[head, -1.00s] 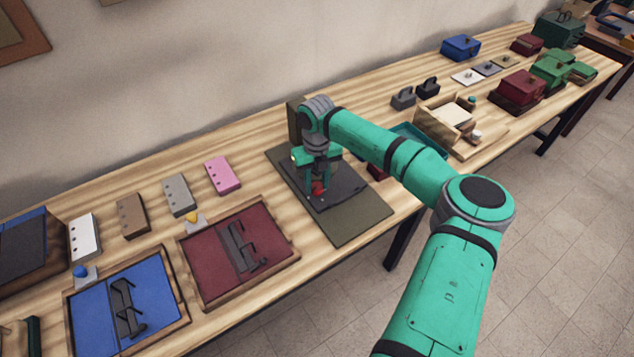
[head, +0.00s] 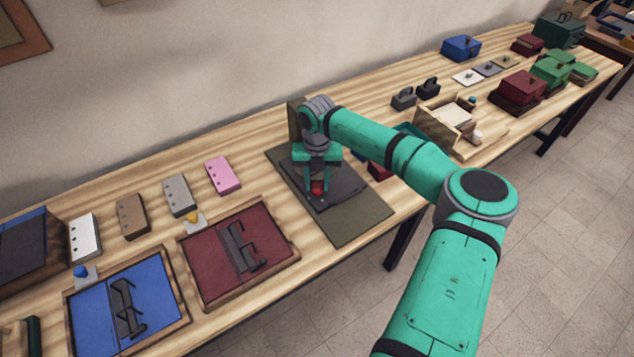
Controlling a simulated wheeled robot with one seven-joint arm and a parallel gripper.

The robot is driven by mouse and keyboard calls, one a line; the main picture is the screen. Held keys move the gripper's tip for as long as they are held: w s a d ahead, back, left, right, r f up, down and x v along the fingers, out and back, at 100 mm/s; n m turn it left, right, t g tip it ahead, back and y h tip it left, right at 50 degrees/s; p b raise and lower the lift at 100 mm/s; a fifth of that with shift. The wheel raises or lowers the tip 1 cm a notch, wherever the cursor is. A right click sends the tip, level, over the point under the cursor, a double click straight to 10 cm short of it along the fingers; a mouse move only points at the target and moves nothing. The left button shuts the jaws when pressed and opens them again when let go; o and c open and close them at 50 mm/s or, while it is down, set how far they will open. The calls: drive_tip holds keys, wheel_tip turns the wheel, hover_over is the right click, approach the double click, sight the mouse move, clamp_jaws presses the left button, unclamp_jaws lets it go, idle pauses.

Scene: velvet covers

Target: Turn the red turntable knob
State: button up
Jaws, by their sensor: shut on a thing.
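The red knob (head: 317,187) stands on a dark grey turntable plate (head: 345,182), which lies on a dark olive mat (head: 352,229) on the long wooden table. My gripper (head: 317,187) points straight down over the plate. Its teal fingers are shut on the red knob, one on each side. The fingers hide part of the knob, and my wrist hides the back of the plate.
A maroon board with a dark handle (head: 216,272) and a blue board (head: 90,310) lie to the left. Small blocks, including a pink one (head: 222,175), stand behind them. A wooden box (head: 440,122) and several coloured boxes are to the right.

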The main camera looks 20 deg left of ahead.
sight(318, 186)
drive_tip(key=o, duration=1)
drive_tip(key=shift+w, duration=0.1)
drive_tip(key=shift+o, duration=0.2)
drive_tip(key=shift+d, duration=0.2)
drive_tip(key=shift+a+r, duration=0.15)
drive_tip(key=shift+r, duration=0.3)
wheel_tip(318, 186, up, 10)
